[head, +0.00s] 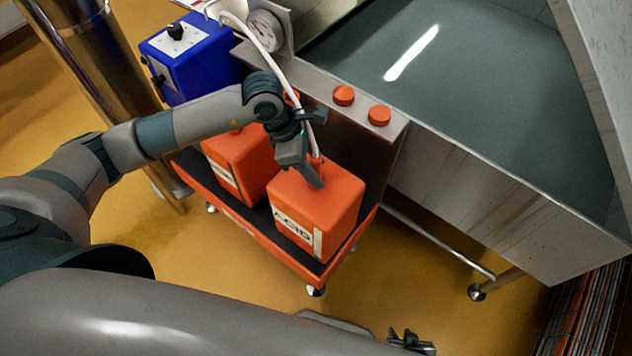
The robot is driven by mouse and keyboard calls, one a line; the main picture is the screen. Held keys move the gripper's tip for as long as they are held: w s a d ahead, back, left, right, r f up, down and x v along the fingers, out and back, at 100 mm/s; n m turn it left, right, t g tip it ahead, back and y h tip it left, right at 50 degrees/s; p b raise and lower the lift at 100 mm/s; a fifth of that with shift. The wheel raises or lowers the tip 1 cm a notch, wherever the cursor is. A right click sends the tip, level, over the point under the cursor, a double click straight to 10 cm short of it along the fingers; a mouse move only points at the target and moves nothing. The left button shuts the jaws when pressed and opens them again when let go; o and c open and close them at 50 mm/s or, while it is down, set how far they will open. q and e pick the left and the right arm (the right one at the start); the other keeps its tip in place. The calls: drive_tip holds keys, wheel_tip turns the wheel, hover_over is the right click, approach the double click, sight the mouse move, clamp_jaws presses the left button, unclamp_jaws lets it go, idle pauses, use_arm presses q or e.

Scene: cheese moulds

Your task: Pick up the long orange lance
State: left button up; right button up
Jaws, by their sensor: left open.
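An orange piece that looks like the top of the lance (316,160) stands at the opening of the front orange canister marked ACID (335,205). A white hose (270,58) runs down to it, and its lower length is hidden. My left gripper (311,174) is open, right at this piece above the canister top. I cannot tell whether a finger touches it. My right gripper (411,343) shows only in part at the bottom edge, and its jaws cannot be made out.
A second orange canister (238,162) stands beside the first on an orange wheeled trolley (283,248). A blue pump box (190,58) and a gauge (264,30) are behind. A steel tank (490,200) with two orange knobs (361,105) closes off the right. Yellow floor is free in front.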

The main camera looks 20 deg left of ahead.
use_arm(q)
drive_tip(key=shift+f, duration=0.25)
use_arm(e)
drive_tip(key=shift+a, duration=0.1)
use_arm(q)
clamp_jaws()
drive_tip(key=shift+r, duration=0.15)
